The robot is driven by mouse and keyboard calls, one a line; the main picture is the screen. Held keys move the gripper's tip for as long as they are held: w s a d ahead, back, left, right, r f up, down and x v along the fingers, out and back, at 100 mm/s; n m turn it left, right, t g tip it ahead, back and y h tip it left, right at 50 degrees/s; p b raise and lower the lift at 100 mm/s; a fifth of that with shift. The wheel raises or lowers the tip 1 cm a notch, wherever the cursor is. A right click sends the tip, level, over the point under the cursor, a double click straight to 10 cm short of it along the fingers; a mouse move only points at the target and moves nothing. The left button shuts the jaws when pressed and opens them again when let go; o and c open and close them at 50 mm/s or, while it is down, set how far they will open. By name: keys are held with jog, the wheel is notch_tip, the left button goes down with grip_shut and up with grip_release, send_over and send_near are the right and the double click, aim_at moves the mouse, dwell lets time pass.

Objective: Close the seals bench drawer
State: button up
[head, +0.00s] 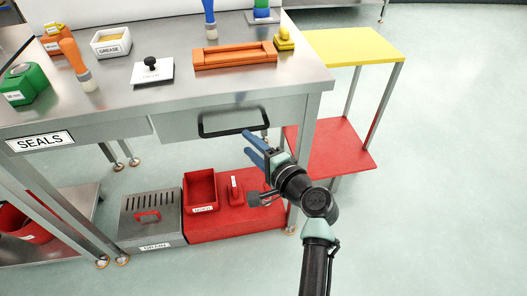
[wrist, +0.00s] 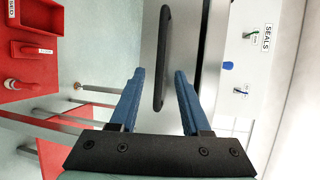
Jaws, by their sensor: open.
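The seals bench drawer (head: 185,125) is a grey metal front under the bench top, with a black bar handle (head: 235,132). How far its front stands out from the bench is hard to tell. My gripper (head: 250,146), with blue fingers, is open in front of the right part of the handle and a little below it. In the wrist view the handle (wrist: 162,58) appears between the two open fingers, in front of the drawer front (wrist: 148,40). I see no clear contact. The drawer's inside is hidden.
The bench top (head: 230,95) holds an orange tray (head: 235,55), a grease box (head: 111,42) and several tools. A yellow-topped side table (head: 355,45) stands right. Floor at right is clear.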

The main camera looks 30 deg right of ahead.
jog(key=v, duration=0.5)
jog(key=shift+s+p, duration=0.25)
jog(key=shift+p, duration=0.05)
